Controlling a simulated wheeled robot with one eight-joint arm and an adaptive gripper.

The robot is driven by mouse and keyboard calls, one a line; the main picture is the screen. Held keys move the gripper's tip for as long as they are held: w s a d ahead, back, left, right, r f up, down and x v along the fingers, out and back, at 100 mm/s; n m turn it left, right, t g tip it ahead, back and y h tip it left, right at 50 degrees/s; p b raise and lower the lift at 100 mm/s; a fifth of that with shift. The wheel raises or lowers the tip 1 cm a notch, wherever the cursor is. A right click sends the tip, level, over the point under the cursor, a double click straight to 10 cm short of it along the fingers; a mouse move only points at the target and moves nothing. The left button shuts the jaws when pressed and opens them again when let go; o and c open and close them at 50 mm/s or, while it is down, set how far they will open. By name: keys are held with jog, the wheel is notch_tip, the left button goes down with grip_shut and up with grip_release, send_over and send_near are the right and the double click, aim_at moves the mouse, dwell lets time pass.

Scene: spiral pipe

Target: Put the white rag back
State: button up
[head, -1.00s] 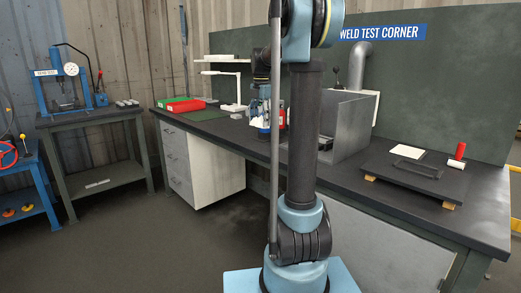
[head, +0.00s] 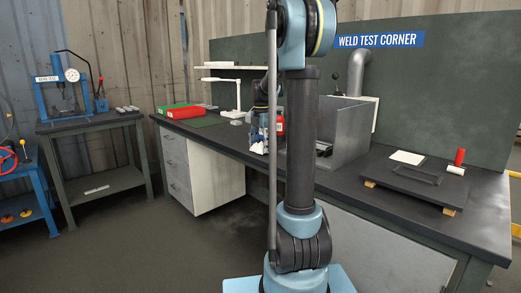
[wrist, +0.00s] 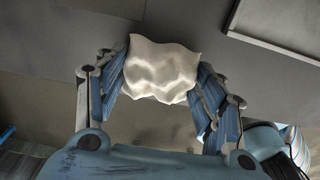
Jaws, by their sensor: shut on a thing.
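The white rag (wrist: 162,68) shows crumpled between the fingertips in the wrist view. My gripper (wrist: 160,78) is shut on it, with the blue fingers on its left and right sides. In the head view my gripper (head: 261,146) is beside the bench's front edge, left of the metal booth. The rag is small there and mostly hidden by my gripper and arm. A grey surface lies below the rag in the wrist view; I cannot tell the height between them.
The dark workbench (head: 345,182) carries a grey metal booth (head: 342,135), a red bin (head: 186,112), a white lamp (head: 236,95) and a raised dark plate (head: 415,188) with a red cylinder (head: 460,157) near it. A press stand (head: 95,122) is at left. The floor in front is clear.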

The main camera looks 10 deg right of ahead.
jog(key=shift+f, duration=0.5)
jog(key=shift+f, duration=0.1)
jog(key=o, duration=1)
jog(key=shift+w, duration=0.1)
